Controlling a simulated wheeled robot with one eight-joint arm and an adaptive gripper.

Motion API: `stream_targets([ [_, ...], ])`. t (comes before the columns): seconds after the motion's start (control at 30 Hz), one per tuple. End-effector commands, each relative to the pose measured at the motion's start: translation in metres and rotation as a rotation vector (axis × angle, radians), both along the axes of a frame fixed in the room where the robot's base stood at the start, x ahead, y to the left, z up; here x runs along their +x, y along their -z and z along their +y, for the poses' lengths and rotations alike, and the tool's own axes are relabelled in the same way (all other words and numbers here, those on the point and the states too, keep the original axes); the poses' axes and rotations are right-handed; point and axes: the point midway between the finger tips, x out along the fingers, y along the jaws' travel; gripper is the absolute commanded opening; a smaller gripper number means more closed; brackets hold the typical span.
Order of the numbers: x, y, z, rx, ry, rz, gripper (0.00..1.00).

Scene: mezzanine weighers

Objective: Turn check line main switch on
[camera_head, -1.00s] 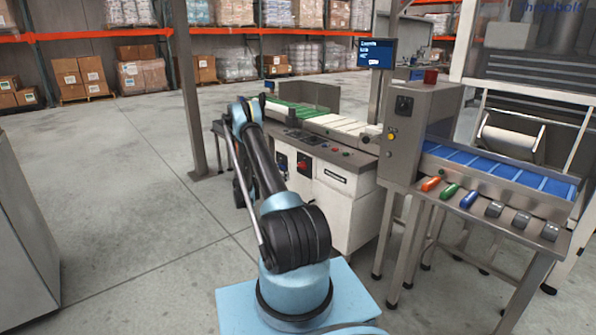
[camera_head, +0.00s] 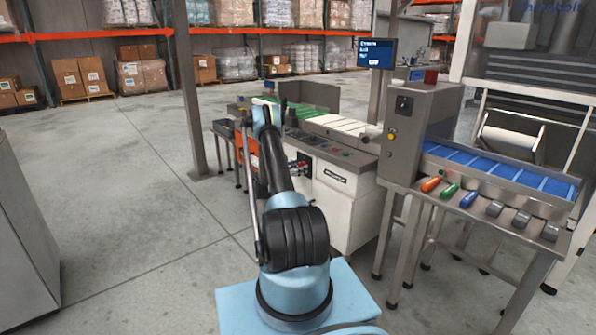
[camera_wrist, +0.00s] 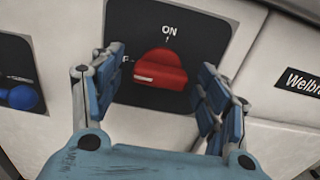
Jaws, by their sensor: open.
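A red rotary switch (camera_wrist: 162,70) sits on a black plate (camera_wrist: 205,38) on the white machine front. "ON" is printed above it, and a partly hidden label ending in "F" is at its left. The knob lies roughly sideways, its white mark at the left end, toward that label. My gripper (camera_wrist: 158,66) is open in the wrist view, with one blue finger on each side of the knob. I cannot tell whether the fingers touch it. In the head view the white cabinet (camera_head: 335,205) stands beyond my arm, and the switch area is small and partly hidden.
A blue knob (camera_wrist: 22,97) on another black plate is at the left. A nameplate (camera_wrist: 303,82) is at the right. A grey control box (camera_head: 405,135) and blue conveyor (camera_head: 500,170) stand right of the cabinet. The floor at the left (camera_head: 120,200) is clear.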

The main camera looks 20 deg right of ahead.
Motion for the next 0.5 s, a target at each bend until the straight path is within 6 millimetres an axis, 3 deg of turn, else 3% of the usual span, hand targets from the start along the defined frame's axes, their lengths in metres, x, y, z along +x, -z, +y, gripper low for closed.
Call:
stream_targets([
  [0.17,0.0001,0.0,0.0,0.0,0.0,0.0,0.68],
  [0.37,0.0,0.0,0.0002,0.0,0.0,0.0,0.28],
  [0.5,0.0002,0.0,0.0003,0.0,0.0,0.0,0.24],
])
